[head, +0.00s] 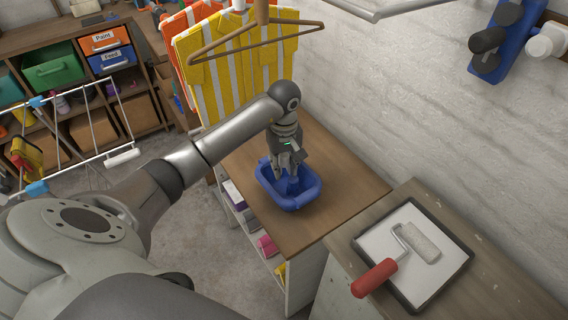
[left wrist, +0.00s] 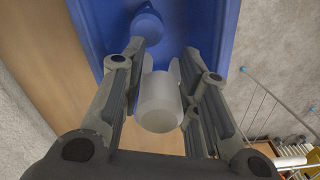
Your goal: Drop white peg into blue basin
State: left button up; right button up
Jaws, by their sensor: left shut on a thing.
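The blue basin (head: 292,203) stands on the wooden top of a shelf unit in the head view. My left gripper (head: 287,178) points down into the basin's opening. In the left wrist view, my left gripper (left wrist: 158,88) is shut on the white peg (left wrist: 158,104), a pale rounded cylinder between the two fingers. The basin (left wrist: 205,35) fills the upper middle behind the peg. In the head view I cannot make out the peg; the gripper hides it. Whether the peg touches the basin floor, I cannot tell. My right gripper is in neither view.
A blue round-ended thing (left wrist: 147,22) shows against the basin. The wooden top (head: 340,190) is clear around the basin. A tray (head: 450,270) with a red-handled paint roller (head: 374,279) lies on the cabinet at right. Striped aprons (head: 215,75) hang behind my left arm. A drying rack (head: 100,155) stands left.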

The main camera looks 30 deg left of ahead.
pick_arm(q)
jog(key=o, duration=1)
jog(key=shift+o, duration=0.2)
notch_tip(320, 180, up, 12)
jog(key=shift+r, duration=0.1)
